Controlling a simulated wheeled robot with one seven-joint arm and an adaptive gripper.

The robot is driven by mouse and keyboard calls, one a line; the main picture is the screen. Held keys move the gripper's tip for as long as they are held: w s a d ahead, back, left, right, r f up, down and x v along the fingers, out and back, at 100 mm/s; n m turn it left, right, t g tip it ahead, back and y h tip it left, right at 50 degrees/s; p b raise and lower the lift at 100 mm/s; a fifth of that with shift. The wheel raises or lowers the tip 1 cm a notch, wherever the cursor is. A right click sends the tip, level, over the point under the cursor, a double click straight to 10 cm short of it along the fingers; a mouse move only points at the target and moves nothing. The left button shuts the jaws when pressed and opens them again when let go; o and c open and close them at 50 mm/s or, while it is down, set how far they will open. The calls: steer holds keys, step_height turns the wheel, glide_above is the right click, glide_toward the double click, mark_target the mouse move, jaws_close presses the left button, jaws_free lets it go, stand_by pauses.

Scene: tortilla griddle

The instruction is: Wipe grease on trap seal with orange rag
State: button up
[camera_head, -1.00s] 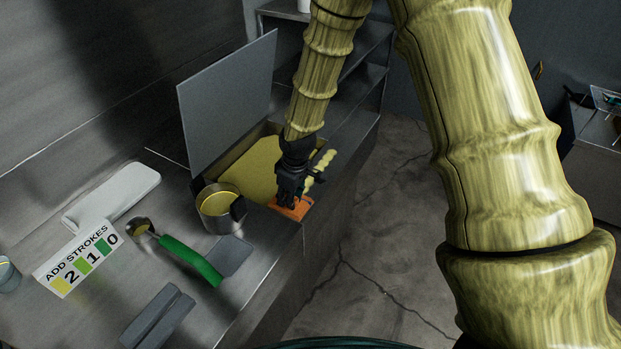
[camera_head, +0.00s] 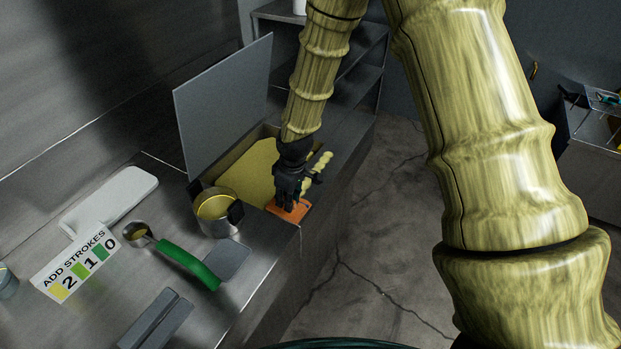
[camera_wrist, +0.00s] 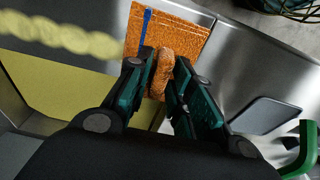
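The orange rag (camera_head: 290,212) lies on the front corner of the steel rim around the open trap (camera_head: 247,178). My gripper (camera_head: 288,197) points down over it. In the wrist view the rag (camera_wrist: 185,40) has a fold bunched between the two fingers of my gripper (camera_wrist: 160,78), and its flat part spreads over the rim.
The grey lid (camera_head: 225,105) stands raised behind the trap. A steel pot (camera_head: 217,215) stands close to the left of the rag. A green-handled ladle (camera_head: 185,262), a dark plate (camera_head: 228,258), a stroke sign (camera_head: 76,262) and a white block (camera_head: 110,198) lie on the counter.

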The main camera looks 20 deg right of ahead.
jaws_close()
steer(key=shift+w, duration=0.1)
steer(key=shift+w+d+r+p, duration=0.15)
steer(key=shift+w+d+p, duration=0.3)
steer(key=shift+w+d, duration=1.1)
steer(key=shift+d, duration=0.45)
steer(key=shift+w+d+f+p, duration=0.1)
steer(key=shift+w+d+p, duration=0.1)
steer(key=shift+w+d, duration=0.65)
steer(key=shift+w+d+f+p, duration=0.15)
steer(key=shift+w+d, duration=0.5)
steer(key=shift+d, duration=0.4)
